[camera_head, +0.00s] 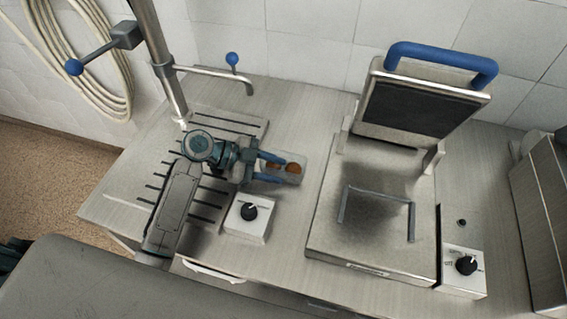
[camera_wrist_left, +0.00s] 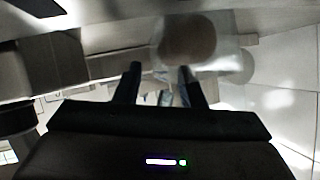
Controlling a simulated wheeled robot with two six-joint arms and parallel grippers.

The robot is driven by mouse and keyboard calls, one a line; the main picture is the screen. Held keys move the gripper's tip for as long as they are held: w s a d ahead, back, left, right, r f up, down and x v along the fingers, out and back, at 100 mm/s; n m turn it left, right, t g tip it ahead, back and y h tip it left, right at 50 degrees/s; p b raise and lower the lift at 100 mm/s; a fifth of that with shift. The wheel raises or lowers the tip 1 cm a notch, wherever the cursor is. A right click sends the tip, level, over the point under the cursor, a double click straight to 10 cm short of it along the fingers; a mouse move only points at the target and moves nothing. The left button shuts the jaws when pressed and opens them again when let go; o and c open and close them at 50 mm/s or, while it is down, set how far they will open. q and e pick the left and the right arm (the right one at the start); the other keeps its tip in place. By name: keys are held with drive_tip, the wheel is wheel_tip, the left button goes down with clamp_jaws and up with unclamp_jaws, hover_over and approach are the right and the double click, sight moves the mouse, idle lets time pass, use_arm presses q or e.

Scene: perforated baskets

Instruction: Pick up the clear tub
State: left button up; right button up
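The clear tub (camera_head: 299,178) is a small see-through container with brown round contents, standing on the counter left of the press. My left gripper (camera_head: 284,168) reaches it from the left, its two blue fingers apart, with the tips at the tub's near side. In the left wrist view the tub (camera_wrist_left: 226,58) lies beyond the fingertips of the left gripper (camera_wrist_left: 160,70), offset to the right and partly behind the right finger. The gap between the fingers looks empty. Whether a finger touches the tub cannot be told. My right gripper does not show.
A press (camera_head: 374,245) with a raised, blue-handled lid (camera_head: 420,100) stands to the right. A control box with a black knob (camera_head: 249,228) sits in front of the tub. A tap (camera_head: 215,75) rises behind the slotted drainer (camera_head: 235,122). Bare counter (camera_head: 290,110) lies behind the tub.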

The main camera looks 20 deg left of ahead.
use_arm(q)
clamp_jaws()
idle(0.3)
